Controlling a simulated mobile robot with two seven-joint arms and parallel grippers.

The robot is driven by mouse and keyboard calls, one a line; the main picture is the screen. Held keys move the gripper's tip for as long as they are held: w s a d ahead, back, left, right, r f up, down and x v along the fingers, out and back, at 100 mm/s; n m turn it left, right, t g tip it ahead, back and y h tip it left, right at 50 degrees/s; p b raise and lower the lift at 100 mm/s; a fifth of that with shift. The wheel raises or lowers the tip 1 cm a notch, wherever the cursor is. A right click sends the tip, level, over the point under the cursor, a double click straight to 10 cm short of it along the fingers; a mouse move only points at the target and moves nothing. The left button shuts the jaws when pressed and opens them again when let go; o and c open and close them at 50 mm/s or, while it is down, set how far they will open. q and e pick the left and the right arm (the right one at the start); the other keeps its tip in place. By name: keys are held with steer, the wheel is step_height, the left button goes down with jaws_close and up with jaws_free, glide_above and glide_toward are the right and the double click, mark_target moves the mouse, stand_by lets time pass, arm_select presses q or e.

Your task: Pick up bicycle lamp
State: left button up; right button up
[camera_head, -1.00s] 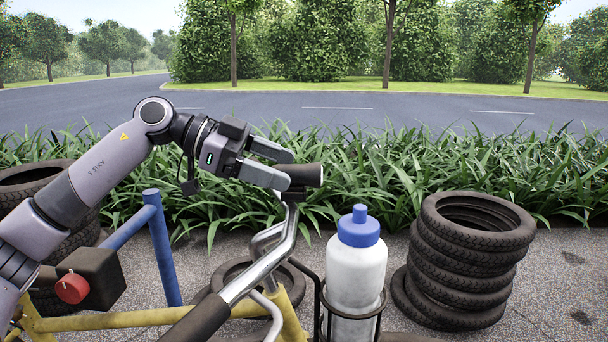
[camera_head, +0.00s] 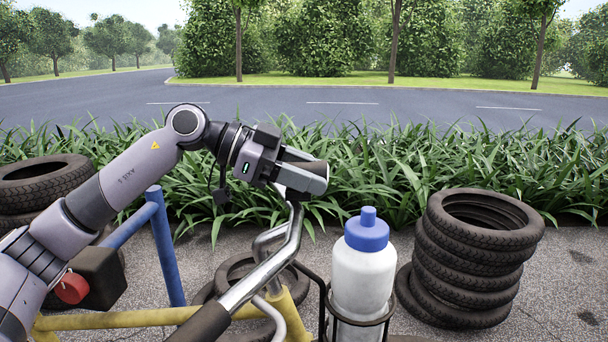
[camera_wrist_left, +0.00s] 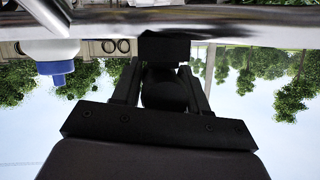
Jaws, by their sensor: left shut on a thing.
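The bicycle lamp (camera_head: 318,168) is a dark, short cylinder at the front end of the silver handlebar (camera_head: 285,255), in the middle of the head view. My left gripper (camera_head: 306,171) has its two fingers on either side of the lamp and is shut on it. The lamp sits at the top of the handlebar, and I cannot tell whether it is still attached. In the left wrist view the dark lamp (camera_wrist_left: 164,92) shows between the fingers, just below the silver bar. My right gripper is not in view.
A white bottle with a blue cap (camera_head: 364,270) stands in a wire holder right of the handlebar. A stack of tyres (camera_head: 470,260) is at the right, and more tyres (camera_head: 42,182) lie at the left. Blue and yellow frame tubes (camera_head: 165,245) cross the lower left. Grass borders the road behind.

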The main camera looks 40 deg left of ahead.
arm_select(q)
step_height(320, 180, up, 28)
stand_by(1.5)
